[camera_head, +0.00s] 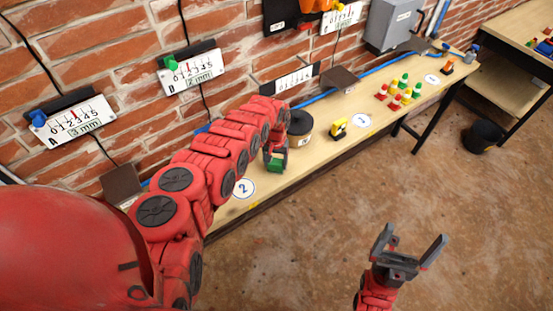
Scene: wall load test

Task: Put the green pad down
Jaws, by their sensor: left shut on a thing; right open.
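The green pad (276,168) is a small green block near the middle of the view. My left gripper (275,158) is shut on it, over the wooden bench (300,159) along the wall. I cannot tell whether the pad touches the bench top. My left arm hides part of the bench and wall behind it. My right gripper (409,248) is open and empty, out over the floor in front of the bench.
Several red and green pieces (398,92) stand farther along. Numbered white discs (244,188) mark the bench. Gauges (191,71) hang on the brick wall.

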